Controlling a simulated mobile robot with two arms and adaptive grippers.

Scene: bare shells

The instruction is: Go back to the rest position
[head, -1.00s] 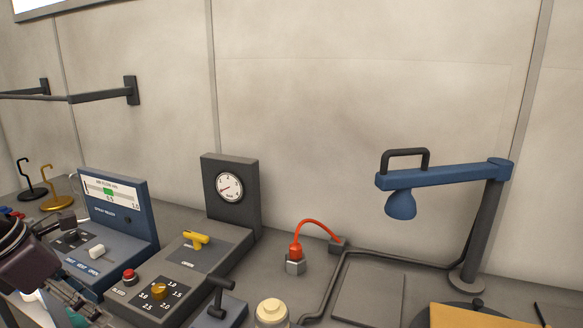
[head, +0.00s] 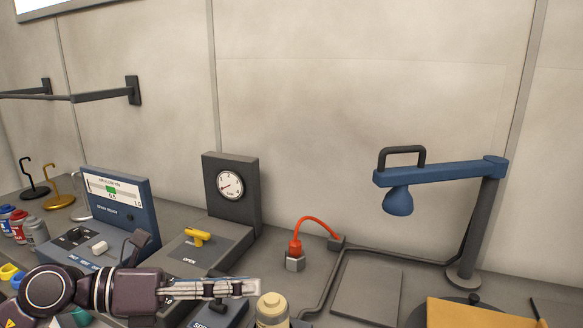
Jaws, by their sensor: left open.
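My left gripper (head: 245,288) reaches in from the lower left and points right, low in the head view. I see it side-on, and its fingers look empty and apart. It is in front of the grey pressure console (head: 215,245), hiding the console's lower front. The tip is close to a cream-capped container (head: 271,309) in the picture; I cannot tell if they touch. My right gripper is not in view.
A blue panel (head: 122,208) with a gauge stands at left, several small bottles (head: 18,222) and hook stands (head: 57,198) beyond it. A red plug (head: 295,249), a blue lamp arm (head: 435,173) and a tan board (head: 470,314) are to the right. A flat grey plate (head: 368,290) lies bare.

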